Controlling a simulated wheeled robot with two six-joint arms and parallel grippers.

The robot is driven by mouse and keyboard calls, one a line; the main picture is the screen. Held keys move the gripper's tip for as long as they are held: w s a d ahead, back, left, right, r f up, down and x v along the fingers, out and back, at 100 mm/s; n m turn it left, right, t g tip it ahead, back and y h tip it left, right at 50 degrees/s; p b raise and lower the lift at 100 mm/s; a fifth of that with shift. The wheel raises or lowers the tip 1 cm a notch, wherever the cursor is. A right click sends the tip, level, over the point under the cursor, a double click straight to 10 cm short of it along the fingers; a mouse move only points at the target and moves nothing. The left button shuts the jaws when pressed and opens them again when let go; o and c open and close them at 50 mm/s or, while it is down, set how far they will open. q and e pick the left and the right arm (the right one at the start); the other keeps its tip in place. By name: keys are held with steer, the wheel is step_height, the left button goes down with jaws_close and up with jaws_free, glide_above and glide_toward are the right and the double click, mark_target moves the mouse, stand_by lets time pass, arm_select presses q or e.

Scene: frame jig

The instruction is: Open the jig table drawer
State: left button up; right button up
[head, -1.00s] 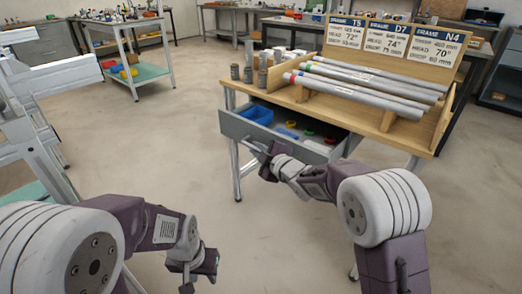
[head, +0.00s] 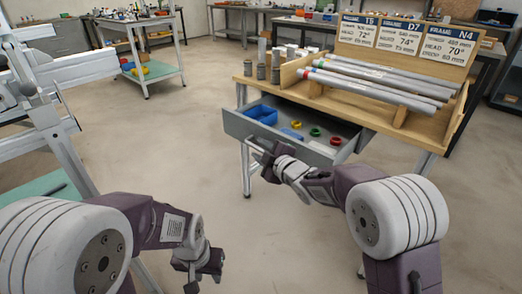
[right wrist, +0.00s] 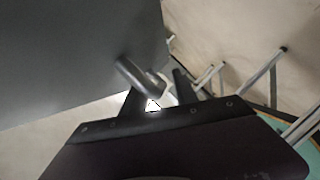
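The jig table (head: 385,107) stands right of centre in the head view. Its grey drawer (head: 238,128) is pulled out and its inside shows. My right gripper (head: 262,152) is at the handle on the drawer front. In the right wrist view the handle bar (right wrist: 138,75) lies at the fingers (right wrist: 155,92) in front of the grey drawer front (right wrist: 70,50); the fingers appear closed around it. My left gripper (head: 198,272) hangs low over the floor, away from the table, and its finger gap is unclear.
The drawer holds a blue bin (head: 262,114), green, red and yellow rings and a blue item. A white frame stand (head: 40,90) is at the left. The floor between is clear.

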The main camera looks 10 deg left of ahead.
steer(key=p+v, duration=0.2)
steer(key=v, duration=0.7)
steer(key=shift+p, duration=0.35)
steer(key=shift+s+f, duration=0.1)
